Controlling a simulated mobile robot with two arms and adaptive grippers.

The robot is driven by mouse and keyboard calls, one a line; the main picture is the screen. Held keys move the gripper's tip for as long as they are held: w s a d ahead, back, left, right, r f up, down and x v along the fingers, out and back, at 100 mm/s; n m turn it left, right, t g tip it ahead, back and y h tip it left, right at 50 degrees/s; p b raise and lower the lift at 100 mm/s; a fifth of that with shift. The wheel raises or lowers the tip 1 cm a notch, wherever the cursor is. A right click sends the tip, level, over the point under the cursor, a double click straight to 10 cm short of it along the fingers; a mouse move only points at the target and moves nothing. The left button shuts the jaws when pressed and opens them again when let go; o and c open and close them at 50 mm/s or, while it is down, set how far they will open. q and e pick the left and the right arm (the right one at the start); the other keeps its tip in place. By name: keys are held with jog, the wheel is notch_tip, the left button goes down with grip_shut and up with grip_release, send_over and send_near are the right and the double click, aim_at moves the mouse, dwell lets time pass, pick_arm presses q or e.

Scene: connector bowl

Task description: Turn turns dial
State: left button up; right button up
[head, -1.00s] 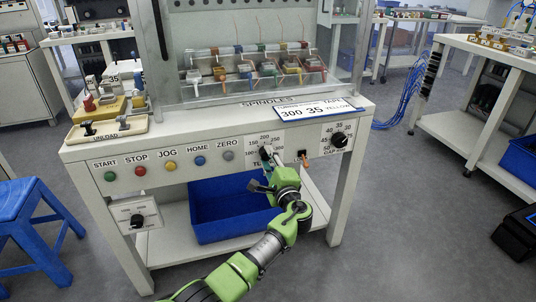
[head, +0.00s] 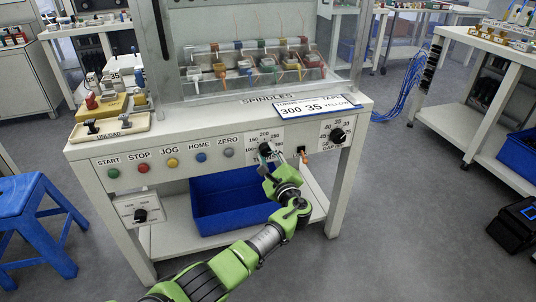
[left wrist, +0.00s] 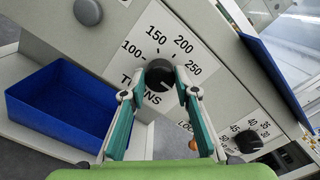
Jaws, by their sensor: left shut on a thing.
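The turns dial (head: 265,149) is a black knob on the white front panel, ringed by printed numbers. In the left wrist view the dial (left wrist: 159,73) sits beneath 150 and 200, with 100 on one side and 250 on the other. My left gripper (left wrist: 161,84) has its teal fingers closed on either side of the knob. In the head view the left gripper (head: 270,160) reaches the dial from below and partly covers it and its label. I cannot read the dial's pointer clearly. My right gripper is not in view.
A card (head: 315,106) on the ledge reads 300, 35, YELLOW. A gap dial (head: 337,136) and a small switch (head: 301,150) sit right of the turns dial. Coloured buttons (head: 172,162) line the panel's left. A blue bin (head: 232,200) stands below.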

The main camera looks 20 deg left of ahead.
pick_arm(q)
jog(key=o, duration=1.1)
jog(key=v, duration=1.2)
